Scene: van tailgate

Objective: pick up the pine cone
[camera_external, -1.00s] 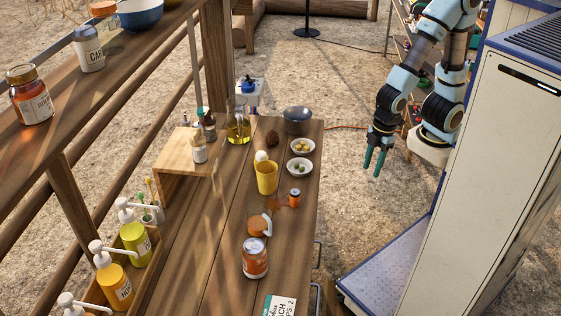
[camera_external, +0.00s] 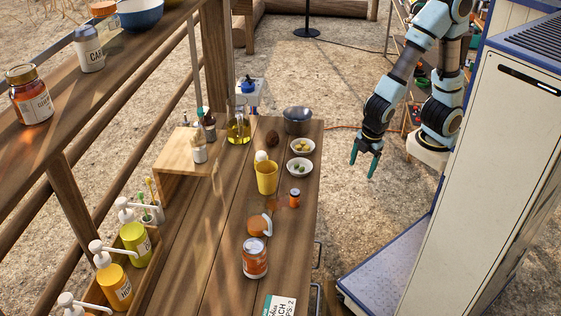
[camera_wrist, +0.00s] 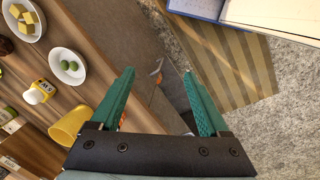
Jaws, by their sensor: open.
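The brown pine cone (camera_external: 272,138) lies on the wooden table (camera_external: 205,255) near its far end, left of the grey pot and behind the yellow cup. My gripper (camera_external: 363,170) is in the air right of the table, over the gravel, clear of the pine cone. In the wrist view, my gripper (camera_wrist: 158,75) has its two green fingers spread apart with nothing between them.
Near the pine cone stand a grey pot (camera_external: 298,120), two small bowls (camera_external: 300,167), a yellow cup (camera_external: 266,184) and an oil flask (camera_external: 238,130). A wooden riser (camera_external: 175,160) holds bottles. Open air lies between gripper and table.

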